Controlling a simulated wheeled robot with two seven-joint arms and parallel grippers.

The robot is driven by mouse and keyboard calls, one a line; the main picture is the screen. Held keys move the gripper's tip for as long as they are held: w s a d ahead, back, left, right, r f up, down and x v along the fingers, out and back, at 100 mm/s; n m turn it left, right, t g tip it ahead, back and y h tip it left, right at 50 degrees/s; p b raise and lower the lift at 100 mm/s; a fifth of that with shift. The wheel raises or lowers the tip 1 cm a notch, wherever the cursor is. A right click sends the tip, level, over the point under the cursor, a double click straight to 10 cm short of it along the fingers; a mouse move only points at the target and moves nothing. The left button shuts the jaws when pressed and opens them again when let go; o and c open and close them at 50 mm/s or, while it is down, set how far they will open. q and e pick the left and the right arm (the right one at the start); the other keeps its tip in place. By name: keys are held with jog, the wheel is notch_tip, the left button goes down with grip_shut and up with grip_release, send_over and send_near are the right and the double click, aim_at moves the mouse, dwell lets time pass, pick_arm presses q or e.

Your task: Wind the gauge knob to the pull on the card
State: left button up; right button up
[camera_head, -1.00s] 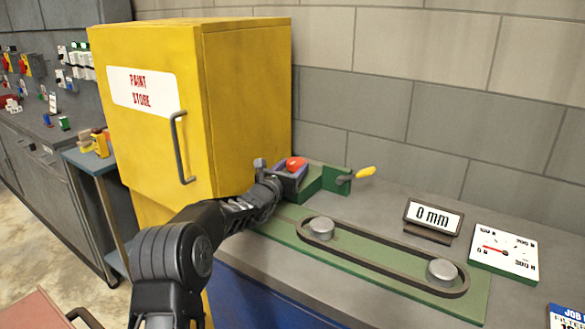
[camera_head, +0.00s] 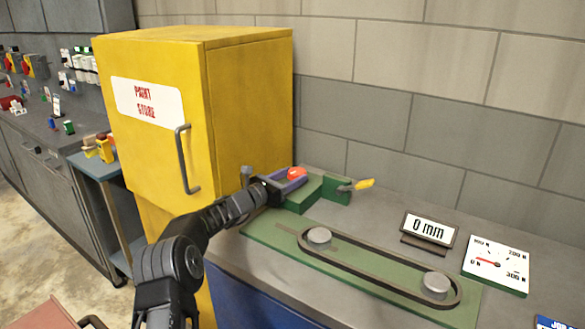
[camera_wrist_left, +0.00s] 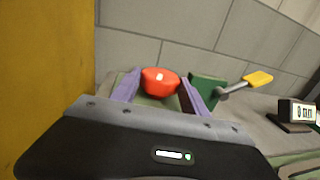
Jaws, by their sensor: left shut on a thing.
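The red knob (camera_head: 297,174) sits at the left end of the green block, near the yellow cabinet. In the left wrist view the knob (camera_wrist_left: 160,82) lies between the two purple fingers of my left gripper (camera_wrist_left: 160,90), which is shut on it. In the head view the left gripper (camera_head: 285,186) reaches the knob from the left. The white gauge dial (camera_head: 498,266) has a red needle pointing left, near 0 N. The job card (camera_head: 553,322) shows only its blue top edge at the bottom right; its pull value is out of view. My right gripper is not in view.
A yellow-handled lever (camera_head: 362,185) stands right of the green block (camera_head: 314,192). A belt loop (camera_head: 375,272) runs around two grey pulleys on a green plate. A display (camera_head: 428,230) reads 0 mm. The yellow paint cabinet (camera_head: 245,120) stands close on the left.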

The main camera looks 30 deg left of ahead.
pick_arm(q)
jog(key=shift+w+a+r+m+g+h, duration=0.1)
jog(key=shift+r+m+g+h, duration=0.1)
jog(key=shift+m+g+h, duration=0.3)
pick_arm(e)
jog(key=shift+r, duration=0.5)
pick_arm(q)
jog(key=o, duration=1.4)
jog(key=shift+f, duration=0.15)
jog(key=shift+c, duration=0.2)
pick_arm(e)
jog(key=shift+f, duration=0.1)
pick_arm(q)
jog(key=shift+s+a, duration=0.2)
jog(key=shift+s, duration=0.15)
jog(key=shift+b+v, duration=0.75)
jog(key=shift+v, duration=2.75)
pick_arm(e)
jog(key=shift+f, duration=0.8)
pick_arm(q)
jog(key=shift+f, duration=0.15)
